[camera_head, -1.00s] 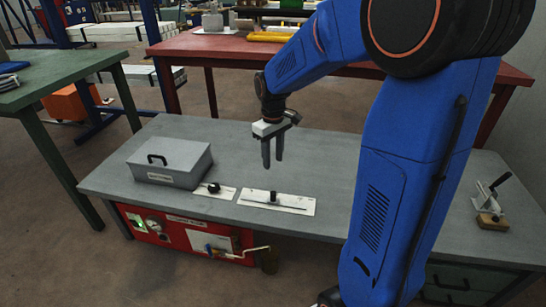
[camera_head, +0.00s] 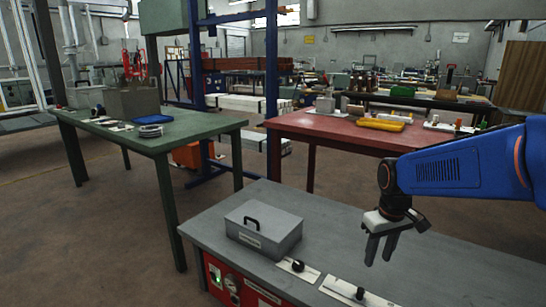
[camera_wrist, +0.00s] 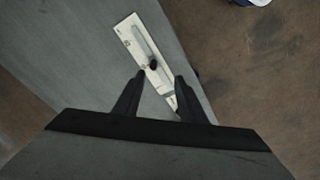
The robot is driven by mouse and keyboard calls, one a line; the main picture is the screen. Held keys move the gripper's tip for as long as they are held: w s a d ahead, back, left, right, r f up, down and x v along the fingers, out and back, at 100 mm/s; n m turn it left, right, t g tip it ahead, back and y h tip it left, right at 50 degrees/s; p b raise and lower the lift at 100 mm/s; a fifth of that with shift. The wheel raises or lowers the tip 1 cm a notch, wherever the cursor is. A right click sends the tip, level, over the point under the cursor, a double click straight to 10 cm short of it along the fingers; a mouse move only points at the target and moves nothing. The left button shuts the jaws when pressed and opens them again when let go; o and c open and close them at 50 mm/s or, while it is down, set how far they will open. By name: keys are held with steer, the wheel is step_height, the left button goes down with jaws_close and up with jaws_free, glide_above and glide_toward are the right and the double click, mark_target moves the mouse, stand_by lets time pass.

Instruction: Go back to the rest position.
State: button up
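My gripper (camera_head: 378,262) hangs fingers-down above the grey table (camera_head: 440,262) at the lower right of the head view. Its two dark fingers stand apart with nothing between them. In the wrist view the gripper (camera_wrist: 160,77) also shows empty, with a gap between the fingertips. A white plate with a black knob (camera_head: 358,293) lies on the table below the fingers. The same plate (camera_wrist: 137,36) shows in the wrist view beyond the fingertips, apart from them. My blue arm reaches in from the right edge of the head view.
A grey lidded box (camera_head: 264,228) and a smaller plate with a black knob (camera_head: 298,269) sit left of the gripper. A red table (camera_head: 318,127) stands behind, and a green table (camera_head: 170,133) at the left.

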steer(key=s+r+m+t, duration=0.3)
steer(key=s, duration=1.7)
steer(key=shift+s+a+t, duration=0.15)
steer(key=shift+a+t, duration=0.15)
steer(key=shift+a, duration=0.1)
stand_by(1.5)
